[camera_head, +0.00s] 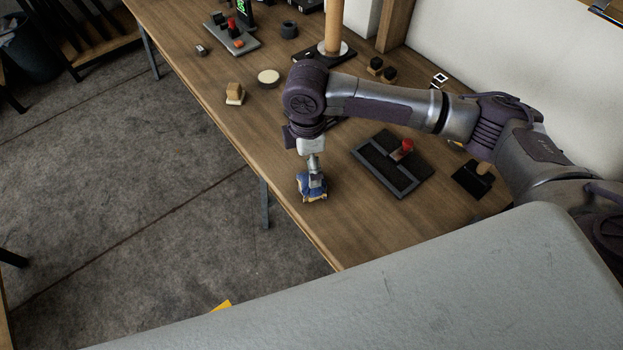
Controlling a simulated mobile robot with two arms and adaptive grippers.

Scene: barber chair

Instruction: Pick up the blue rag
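My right arm comes in from the right and reaches over the wooden table. Its gripper (313,174) points straight down near the table's front edge. A small blue thing with pale, yellowish edges, which looks like the blue rag (308,187), is directly at the fingertips, on or just above the tabletop. The gripper and the rag overlap in this view, and the fingers are too small to tell whether they are closed on it. My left gripper is out of view.
The wooden table (225,50) runs along the wall. A dark tray (378,169) with a red-topped item (403,150) lies right of the gripper. A wooden block (235,93) and a round pale lid (268,77) lie farther back. A grey surface fills the foreground.

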